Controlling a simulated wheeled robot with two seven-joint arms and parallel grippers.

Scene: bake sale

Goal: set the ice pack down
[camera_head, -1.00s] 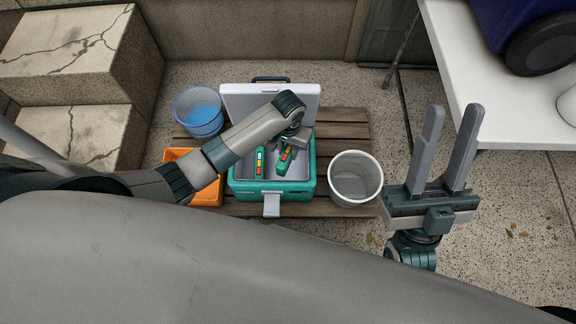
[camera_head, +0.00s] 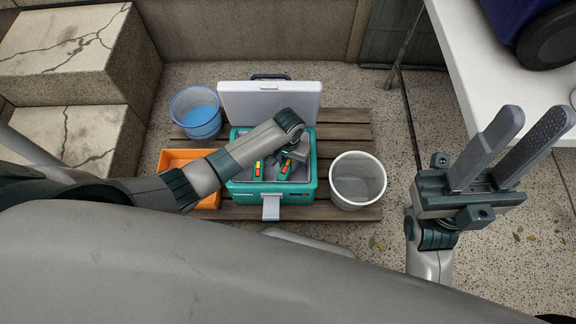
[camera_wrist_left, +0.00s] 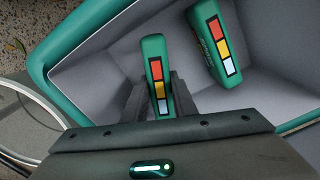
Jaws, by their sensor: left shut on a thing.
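The teal cooler (camera_head: 232,186) stands open on a wooden pallet. My left gripper (camera_head: 287,162) reaches down into it and is shut on a green ice pack (camera_head: 284,171) with a red, yellow and white label. The left wrist view shows this ice pack (camera_wrist_left: 155,58) between the two fingers (camera_wrist_left: 160,88), inside the grey-lined cooler. Whether its lower end touches the floor cannot be told. A second, similar ice pack (camera_wrist_left: 213,45) lies beside it, apart from the fingers; it also shows in the head view (camera_head: 257,169). My right gripper (camera_head: 535,118) is open and empty, away to the right.
The cooler's raised lid (camera_head: 240,98) stands behind. A white bucket (camera_head: 357,190) is close on the right. A blue bucket (camera_head: 197,124) and an orange bin (camera_head: 172,160) are on the left. A white table (camera_head: 480,95) is near my right gripper.

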